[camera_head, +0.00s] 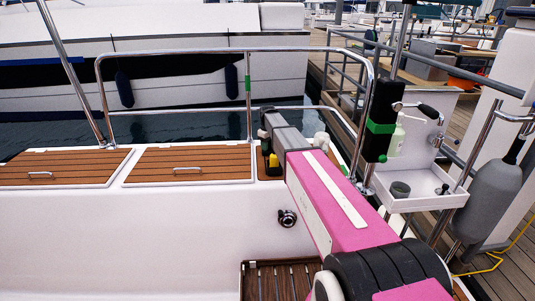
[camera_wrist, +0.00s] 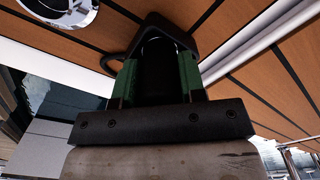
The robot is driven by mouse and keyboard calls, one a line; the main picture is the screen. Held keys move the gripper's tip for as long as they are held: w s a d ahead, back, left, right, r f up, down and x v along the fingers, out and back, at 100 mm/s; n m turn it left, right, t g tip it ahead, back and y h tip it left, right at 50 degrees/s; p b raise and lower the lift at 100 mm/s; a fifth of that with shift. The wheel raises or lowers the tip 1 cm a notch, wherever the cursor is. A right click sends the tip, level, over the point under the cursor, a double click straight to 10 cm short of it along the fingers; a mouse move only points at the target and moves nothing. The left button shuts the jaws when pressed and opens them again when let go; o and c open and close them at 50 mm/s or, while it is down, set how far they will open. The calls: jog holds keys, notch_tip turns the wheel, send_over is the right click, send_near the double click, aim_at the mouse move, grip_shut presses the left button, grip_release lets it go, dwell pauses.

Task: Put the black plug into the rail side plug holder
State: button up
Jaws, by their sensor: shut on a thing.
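My gripper (camera_wrist: 157,80) has green finger pads on both sides of the black plug (camera_wrist: 160,68) and is shut on it. The plug's upper part is dark, with a black loop on its left, and its lower end is hidden by the gripper. In the head view my arm reaches up and left, and its end is beside the rail at the teak deck. The plug cannot be made out clearly there. I cannot tell for certain which fitting is the rail side plug holder; a black upright box with a green band (camera_head: 380,127) is fixed at the rail on the right.
A chrome rail (camera_head: 235,50) runs along the deck edge. A white tray (camera_head: 428,193) on the right holds a small grey cup (camera_head: 400,189). A round chrome fitting (camera_head: 287,217) is on the white side wall. The left teak deck (camera_head: 60,168) is clear.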

jog(key=o, duration=1)
jog(key=shift+s+f, duration=0.15)
jog(key=shift+f, duration=0.45)
jog(key=shift+s+a+r, duration=0.1)
jog(key=shift+a, duration=0.05)
jog(key=shift+c, duration=0.6)
jog(key=shift+o, duration=0.7)
jog(key=r, duration=1.1)
jog(key=shift+w+d+r, duration=0.2)
jog(key=shift+w+r, duration=0.05)
jog(key=shift+r, duration=0.15)
